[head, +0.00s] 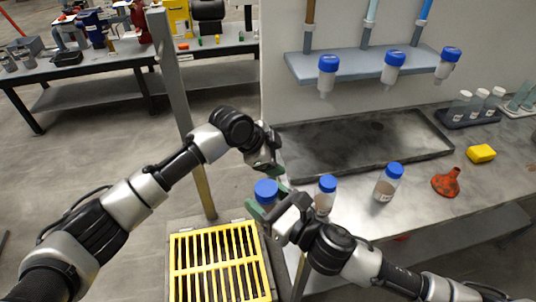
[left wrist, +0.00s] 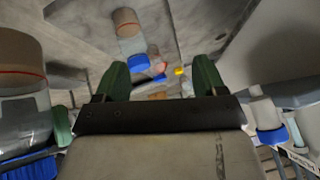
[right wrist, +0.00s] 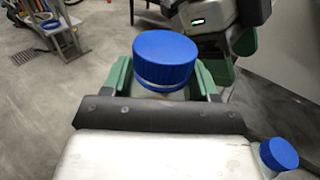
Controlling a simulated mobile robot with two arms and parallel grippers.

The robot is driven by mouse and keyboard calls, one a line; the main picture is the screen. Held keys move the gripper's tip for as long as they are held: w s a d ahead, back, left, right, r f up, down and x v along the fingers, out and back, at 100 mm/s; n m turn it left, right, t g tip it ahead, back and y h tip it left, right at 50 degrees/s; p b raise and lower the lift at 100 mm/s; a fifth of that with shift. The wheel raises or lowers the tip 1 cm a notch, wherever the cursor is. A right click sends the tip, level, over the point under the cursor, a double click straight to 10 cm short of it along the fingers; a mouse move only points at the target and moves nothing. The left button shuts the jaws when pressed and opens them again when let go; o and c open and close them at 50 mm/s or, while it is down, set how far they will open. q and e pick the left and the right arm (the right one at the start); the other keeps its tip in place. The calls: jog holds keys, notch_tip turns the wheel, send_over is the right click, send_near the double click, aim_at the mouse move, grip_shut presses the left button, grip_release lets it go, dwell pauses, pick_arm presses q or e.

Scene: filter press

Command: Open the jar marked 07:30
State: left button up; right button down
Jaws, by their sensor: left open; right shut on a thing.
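A jar with a blue screw lid (head: 265,190) is between the green fingers of my right gripper (head: 267,212), upright at the bench's left end. In the right wrist view its lid (right wrist: 165,60) sits on the jar, above the fingers. My left gripper (head: 268,168) is open and empty, just above and beside this lid, apart from it. The left wrist view shows the jar (left wrist: 22,115) at its left edge, upside down in the picture, outside the open fingers. Two more blue-lidded jars, one nearer (head: 325,194) and one farther right (head: 387,184), stand on the bench. No time marking is readable.
A dark shallow tray (head: 360,143) lies behind the jars. An orange funnel (head: 447,183) and a yellow sponge (head: 481,153) are to the right. Several blue-capped containers hang from a shelf (head: 352,66). A yellow grate (head: 217,265) is on the floor at left.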

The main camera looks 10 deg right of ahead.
aim_at(269, 187)
pick_arm(q)
jog(key=s+a+r+m+y, duration=0.1)
jog(key=s+r+m+y, duration=0.1)
jog(key=s+r+m, duration=0.1)
jog(key=s+a+r+m+g+y, duration=0.1)
jog(key=s+r+m+y, duration=0.1)
jog(key=s+r+m, duration=0.2)
jog(key=s+a+r+m+g+y, duration=0.1)
jog(key=s+r+m+y, duration=0.1)
jog(key=s+r, duration=0.3)
jog(key=shift+s+r+m, duration=0.35)
jog(key=shift+r+m, duration=0.35)
jog(key=shift+r, duration=0.05)
jog(key=shift+s+a+y, duration=0.2)
jog(key=shift+y, duration=0.2)
jog(key=shift+a+f, duration=0.1)
jog(key=shift+f, duration=0.1)
notch_tip(269, 187, down, 7)
jog(key=shift+f, duration=0.2)
jog(key=shift+c, duration=0.5)
jog(key=c, duration=0.9)
jog(key=shift+d+n, duration=0.2)
jog(key=shift+n, duration=0.8)
